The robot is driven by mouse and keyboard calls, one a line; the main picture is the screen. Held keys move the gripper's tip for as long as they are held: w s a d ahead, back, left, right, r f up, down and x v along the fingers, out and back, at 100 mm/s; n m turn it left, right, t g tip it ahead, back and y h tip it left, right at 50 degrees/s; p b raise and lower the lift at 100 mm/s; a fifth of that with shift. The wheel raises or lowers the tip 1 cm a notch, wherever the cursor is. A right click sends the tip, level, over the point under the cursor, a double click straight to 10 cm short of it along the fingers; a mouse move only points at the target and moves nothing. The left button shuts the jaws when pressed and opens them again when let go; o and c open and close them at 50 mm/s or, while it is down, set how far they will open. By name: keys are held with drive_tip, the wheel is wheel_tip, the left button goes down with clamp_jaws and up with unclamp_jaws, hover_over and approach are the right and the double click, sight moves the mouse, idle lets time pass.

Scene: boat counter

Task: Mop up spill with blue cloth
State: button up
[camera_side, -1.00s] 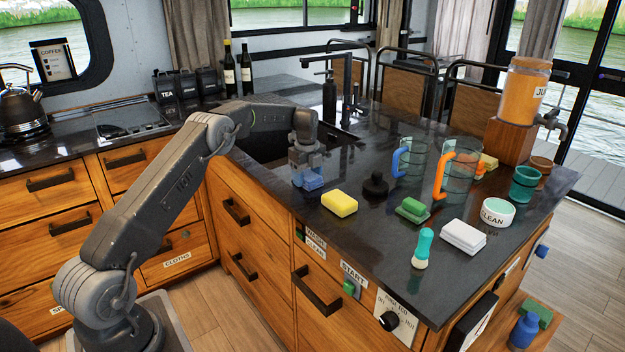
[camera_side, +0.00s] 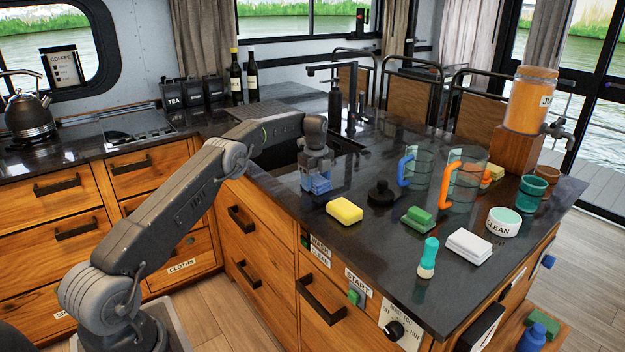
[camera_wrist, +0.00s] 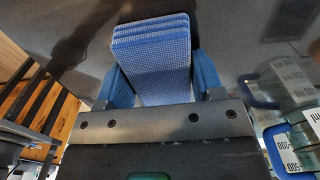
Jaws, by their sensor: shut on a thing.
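The blue cloth (camera_wrist: 152,55) is a folded, checked stack clamped between the two blue fingertips of my gripper (camera_wrist: 160,80) in the wrist view. In the side view my gripper (camera_side: 317,180) hangs over the dark counter beside the sink, left of the yellow sponge, with blue showing at its lower end. Cloth and fingertips are hard to tell apart there, and I cannot tell whether the cloth touches the counter. I cannot make out a spill in either view.
A yellow sponge (camera_side: 344,210), black knob-like item (camera_side: 381,193), green scrubber (camera_side: 417,219), teal brush (camera_side: 428,258) and white cloth stack (camera_side: 469,246) lie to the right. Blue-handled (camera_side: 417,168) and orange-handled (camera_side: 463,178) jugs stand behind. The tap (camera_side: 350,95) rises behind the sink.

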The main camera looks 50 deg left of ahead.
sight(325, 197)
drive_tip(key=shift+d, duration=3.3)
drive_tip(key=shift+s, duration=0.35)
drive_tip(key=shift+s+a, duration=0.15)
drive_tip(key=shift+s, duration=0.15)
drive_tip(key=shift+w+a, duration=0.1)
drive_tip(key=shift+a, duration=3.7)
drive_tip(key=shift+a+r, duration=0.15)
drive_tip(key=shift+r, duration=3.9)
